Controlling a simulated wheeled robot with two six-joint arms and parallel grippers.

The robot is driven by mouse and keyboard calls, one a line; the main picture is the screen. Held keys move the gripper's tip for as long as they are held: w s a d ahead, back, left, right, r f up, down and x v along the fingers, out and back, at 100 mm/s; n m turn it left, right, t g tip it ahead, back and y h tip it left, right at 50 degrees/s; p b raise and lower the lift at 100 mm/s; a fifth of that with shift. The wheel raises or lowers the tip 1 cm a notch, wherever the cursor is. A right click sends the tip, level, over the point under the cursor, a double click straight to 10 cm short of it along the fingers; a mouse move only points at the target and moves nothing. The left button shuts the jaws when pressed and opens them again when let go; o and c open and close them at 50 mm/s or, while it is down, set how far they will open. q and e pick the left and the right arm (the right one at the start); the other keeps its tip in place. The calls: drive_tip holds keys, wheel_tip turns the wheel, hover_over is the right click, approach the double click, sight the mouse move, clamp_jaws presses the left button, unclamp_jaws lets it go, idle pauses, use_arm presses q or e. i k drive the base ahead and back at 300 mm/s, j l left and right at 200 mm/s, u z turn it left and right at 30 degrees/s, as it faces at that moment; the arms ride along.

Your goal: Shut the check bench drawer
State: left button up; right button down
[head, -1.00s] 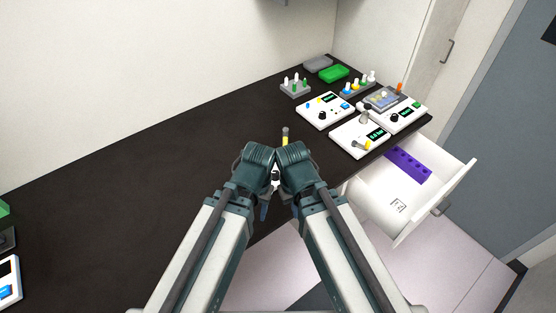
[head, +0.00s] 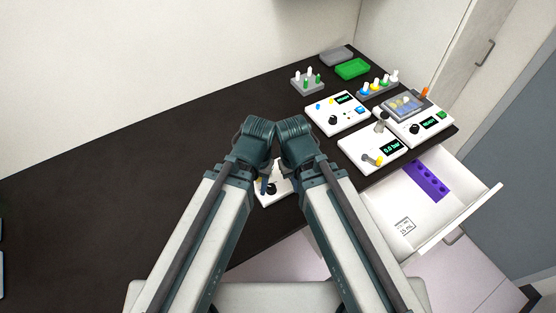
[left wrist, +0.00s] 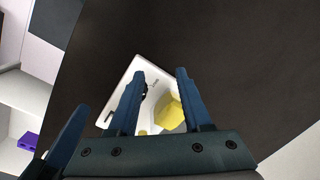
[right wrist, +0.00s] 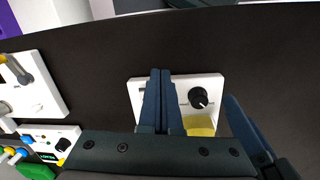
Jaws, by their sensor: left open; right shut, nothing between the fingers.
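The check bench drawer (head: 385,207) stands open at the right of the head view, pulled out below the dark bench top. Its white front panel (head: 466,217) faces right, with a handle (head: 453,238) partly visible on it. Inside lies a purple block with holes (head: 428,180), also seen in the left wrist view (left wrist: 28,141). My left gripper (left wrist: 160,73) is open and empty over a white device on the bench. My right gripper (right wrist: 160,71) is shut and empty beside it. In the head view both fingertips are mostly hidden by my wrists, well left of the drawer.
Below my grippers is a white device (right wrist: 208,88) with a black knob and a yellow part. Other white devices (head: 372,150) and a rack (head: 308,84) stand on the bench near the drawer. The left bench top (head: 110,200) is clear. A grey door (head: 520,160) is at the right.

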sight(397, 196)
drive_tip(key=k, duration=1)
drive_tip(key=z, duration=1.45)
drive_tip(key=j, duration=0.35)
drive_tip(key=i+u, duration=0.05)
